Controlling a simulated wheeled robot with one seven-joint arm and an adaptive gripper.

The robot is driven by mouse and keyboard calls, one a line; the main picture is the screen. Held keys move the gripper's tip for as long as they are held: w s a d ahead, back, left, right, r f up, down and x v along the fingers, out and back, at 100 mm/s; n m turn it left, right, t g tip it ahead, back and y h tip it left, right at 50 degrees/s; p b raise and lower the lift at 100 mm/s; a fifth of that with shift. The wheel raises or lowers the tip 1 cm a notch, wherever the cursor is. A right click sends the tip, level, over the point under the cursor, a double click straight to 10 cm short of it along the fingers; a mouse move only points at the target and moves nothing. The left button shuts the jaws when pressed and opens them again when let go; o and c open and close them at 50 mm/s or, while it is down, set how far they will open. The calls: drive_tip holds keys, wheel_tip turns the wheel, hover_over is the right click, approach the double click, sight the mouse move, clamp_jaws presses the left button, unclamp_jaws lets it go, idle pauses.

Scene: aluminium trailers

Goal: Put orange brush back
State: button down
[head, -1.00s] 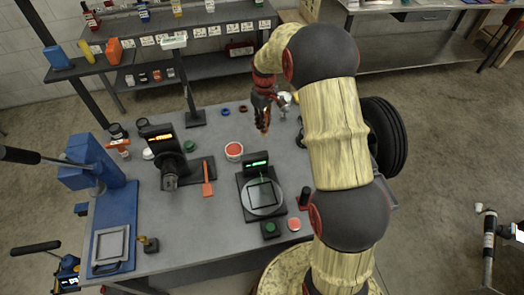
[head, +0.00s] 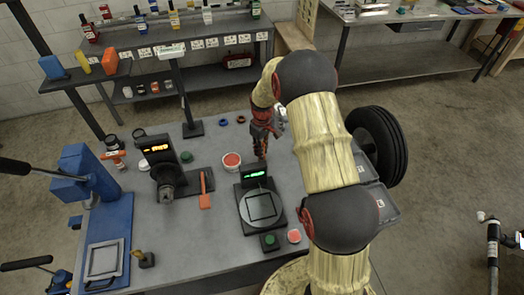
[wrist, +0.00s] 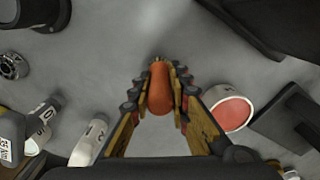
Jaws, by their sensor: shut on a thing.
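My gripper (head: 262,148) hangs over the bench, just behind the scale and right of the white tub. In the wrist view my gripper (wrist: 160,85) is shut on an orange, rounded thing (wrist: 160,90), which looks like the orange brush. Only its end shows between the fingers; the rest is hidden. In the head view the held thing is small and mostly covered by the fingers.
A white tub with red content (head: 231,161) and a scale (head: 262,209) stand close by. A flat orange-red tool (head: 205,189) lies left of the scale. A blue press (head: 88,175) stands at left. A tyre (head: 378,142) stands right of my arm.

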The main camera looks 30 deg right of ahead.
drive_tip(key=shift+r, duration=0.15)
drive_tip(key=c, duration=1.7)
unclamp_jaws()
wheel_tip(320, 180, up, 12)
drive_tip(key=shift+f+p, duration=0.1)
drive_tip(key=shift+p, duration=0.75)
drive_tip(key=s+a+r+m+t, duration=0.1)
drive_tip(key=s+a+r, duration=0.2)
drive_tip(key=s+r, duration=0.45)
drive_tip(key=s+a+r+m+t, duration=0.1)
drive_tip(key=s+a+r, duration=0.3)
drive_tip(key=r, duration=0.6)
drive_tip(key=s+a+r+t, duration=0.1)
drive_tip(key=s+a+r, duration=0.1)
drive_tip(key=s, duration=0.5)
drive_tip(key=s+a+r+m+t, duration=0.1)
drive_tip(key=s, duration=0.6)
drive_tip(key=s+a+r+m+t, duration=0.1)
drive_tip(key=s+a+r, duration=0.1)
drive_tip(key=s, duration=0.5)
drive_tip(key=shift+s+a+r+t, duration=0.3)
drive_tip(key=shift+s+a, duration=0.05)
drive_tip(key=shift+s, duration=0.05)
